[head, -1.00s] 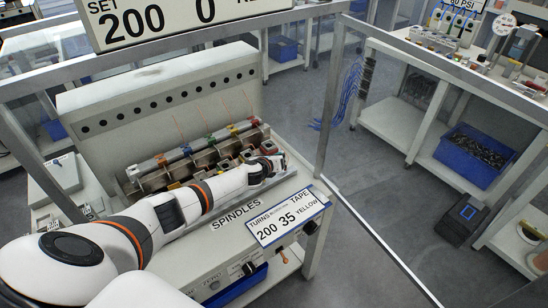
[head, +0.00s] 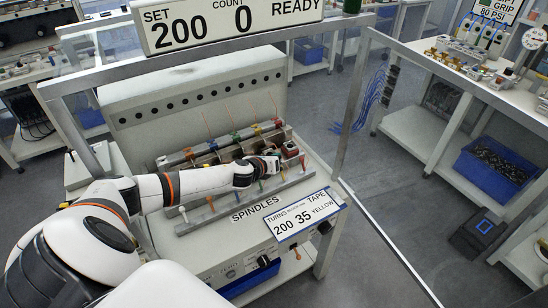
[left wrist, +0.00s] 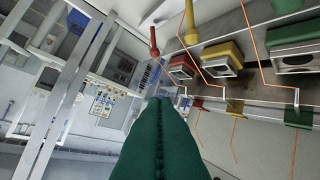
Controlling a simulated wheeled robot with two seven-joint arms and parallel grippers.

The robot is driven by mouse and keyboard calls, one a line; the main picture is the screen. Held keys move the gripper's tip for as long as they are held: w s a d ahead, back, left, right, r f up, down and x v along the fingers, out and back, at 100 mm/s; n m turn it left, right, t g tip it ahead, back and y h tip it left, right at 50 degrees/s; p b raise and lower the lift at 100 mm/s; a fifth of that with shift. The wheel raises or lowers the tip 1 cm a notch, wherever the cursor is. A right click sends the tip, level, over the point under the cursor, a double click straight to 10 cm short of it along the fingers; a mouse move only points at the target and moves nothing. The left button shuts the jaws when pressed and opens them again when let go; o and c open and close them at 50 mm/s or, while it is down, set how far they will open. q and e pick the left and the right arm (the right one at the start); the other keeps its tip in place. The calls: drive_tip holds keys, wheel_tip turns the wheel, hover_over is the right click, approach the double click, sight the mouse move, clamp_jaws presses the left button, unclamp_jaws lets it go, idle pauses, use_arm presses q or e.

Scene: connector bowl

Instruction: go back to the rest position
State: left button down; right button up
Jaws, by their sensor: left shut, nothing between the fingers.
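My left arm reaches in from the left in the head view, and my left gripper (head: 272,168) is over the front of the spindle row on the winding machine (head: 185,100). In the left wrist view my left gripper's green fingers (left wrist: 160,103) are pressed together with nothing between them. Red and yellow spindle parts (left wrist: 222,58) with orange wires are beside and above the fingers there; I cannot tell the exact gap. My right gripper is in neither view.
A sign reading "SET 200 COUNT 0 READY" (head: 230,22) hangs over the machine. A metal frame post (head: 353,110) stands at its right. A turns and tape label (head: 305,215) is on its front. A blue bin (head: 495,170) sits under the right bench, with open floor between.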

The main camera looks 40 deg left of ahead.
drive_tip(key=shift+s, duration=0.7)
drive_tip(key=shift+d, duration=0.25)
